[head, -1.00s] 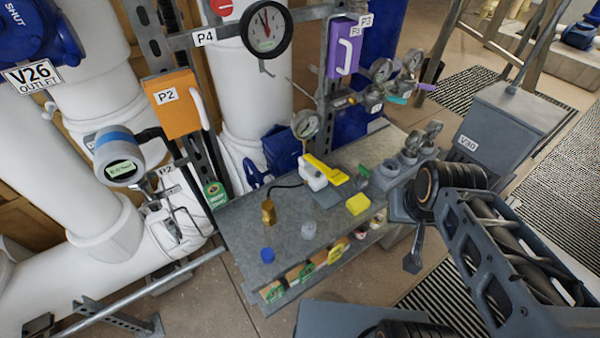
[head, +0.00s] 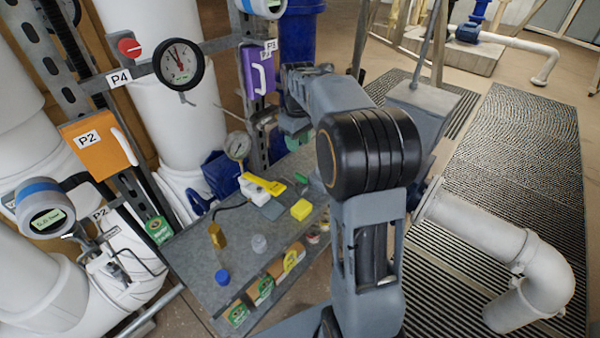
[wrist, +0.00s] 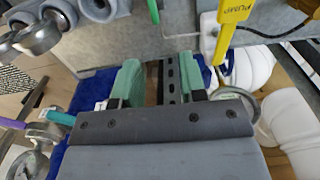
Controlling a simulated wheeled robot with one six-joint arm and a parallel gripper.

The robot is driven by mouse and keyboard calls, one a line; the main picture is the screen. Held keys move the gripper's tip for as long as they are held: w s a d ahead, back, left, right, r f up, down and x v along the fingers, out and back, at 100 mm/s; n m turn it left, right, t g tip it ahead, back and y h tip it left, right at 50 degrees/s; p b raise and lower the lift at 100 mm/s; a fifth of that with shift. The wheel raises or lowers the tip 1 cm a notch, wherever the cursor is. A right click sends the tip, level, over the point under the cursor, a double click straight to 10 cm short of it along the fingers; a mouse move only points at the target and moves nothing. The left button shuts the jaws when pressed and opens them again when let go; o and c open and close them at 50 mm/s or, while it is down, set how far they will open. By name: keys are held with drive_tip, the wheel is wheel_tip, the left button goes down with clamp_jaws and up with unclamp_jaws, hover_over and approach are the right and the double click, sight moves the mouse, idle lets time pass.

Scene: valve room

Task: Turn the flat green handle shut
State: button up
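A flat green handle (wrist: 153,11) shows at the top of the wrist view, left of the yellow PUMP handle (wrist: 233,14); its lower end is nearest my gripper. In the head view a small green piece (head: 301,178) stands behind the yellow block, partly behind my arm. A teal handle (wrist: 62,118) is at the left of the wrist view. My gripper (wrist: 165,72) is open, its pale green fingers apart with nothing held between them. It is apart from the green handle.
The grey bench (head: 190,255) carries a yellow block (head: 301,209), a blue cap (head: 222,276) and a brass piece (head: 217,235). A slotted rail (wrist: 173,82) shows behind the finger gap. Floor grating (head: 520,150) lies right.

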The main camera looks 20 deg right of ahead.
sight(300, 174)
drive_tip(key=f, duration=0.4)
drive_tip(key=w+f, duration=0.1)
drive_tip(key=f, duration=0.4)
drive_tip(key=d+f+p, duration=0.1)
drive_tip(key=f, duration=0.4)
drive_tip(key=shift+w+f, duration=0.15)
drive_tip(key=shift+f, duration=0.05)
clamp_jaws()
